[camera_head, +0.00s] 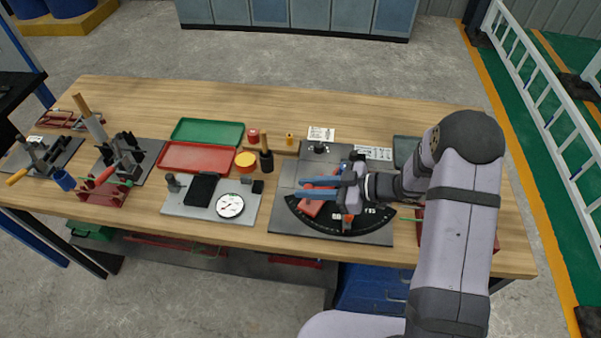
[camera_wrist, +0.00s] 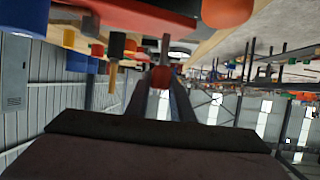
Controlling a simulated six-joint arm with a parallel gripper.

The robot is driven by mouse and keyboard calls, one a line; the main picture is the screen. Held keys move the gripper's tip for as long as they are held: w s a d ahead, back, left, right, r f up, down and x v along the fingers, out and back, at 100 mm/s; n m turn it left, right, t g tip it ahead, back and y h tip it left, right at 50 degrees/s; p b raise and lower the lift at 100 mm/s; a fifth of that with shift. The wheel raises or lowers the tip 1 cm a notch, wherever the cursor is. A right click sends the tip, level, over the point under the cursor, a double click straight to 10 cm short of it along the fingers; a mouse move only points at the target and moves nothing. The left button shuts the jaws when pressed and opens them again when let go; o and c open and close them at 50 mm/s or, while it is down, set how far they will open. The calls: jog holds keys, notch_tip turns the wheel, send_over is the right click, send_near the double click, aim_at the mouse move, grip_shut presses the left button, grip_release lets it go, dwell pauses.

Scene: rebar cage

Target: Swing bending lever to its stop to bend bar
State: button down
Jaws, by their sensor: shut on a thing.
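The bending station is a grey plate (camera_head: 287,222) on the bench with a black, white-marked arc scale (camera_head: 375,222). My gripper (camera_head: 309,187) reaches in from the right, low over this plate, with its two blue fingers pointing left. It is shut on the bending lever's red handle, which shows between the fingers in the wrist view (camera_wrist: 162,78). A red part (camera_head: 311,207) of the station lies just below the fingers in the head view. My gripper and wrist cover much of the lever and the bar; I cannot tell the bend in the bar.
Several clamps and tools crowd the left end. Bare wood lies along the back edge.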

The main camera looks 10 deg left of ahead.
jog(key=s+d+n+g+b, duration=0.1)
jog(key=s+d+n+g, duration=0.2)
jog(key=d+n+g, duration=0.3)
jog(key=shift+d+g+h, duration=0.4)
jog(key=shift+d+g, duration=0.05)
jog(key=shift+g, duration=0.05)
jog(key=c, duration=1.8)
grip_release()
jog(key=shift+c, duration=0.2)
jog(key=o, duration=0.3)
jog(key=shift+s+d, duration=0.15)
jog(key=shift+d, duration=0.25)
jog(key=shift+a, duration=0.25)
jog(key=shift+d, duration=0.1)
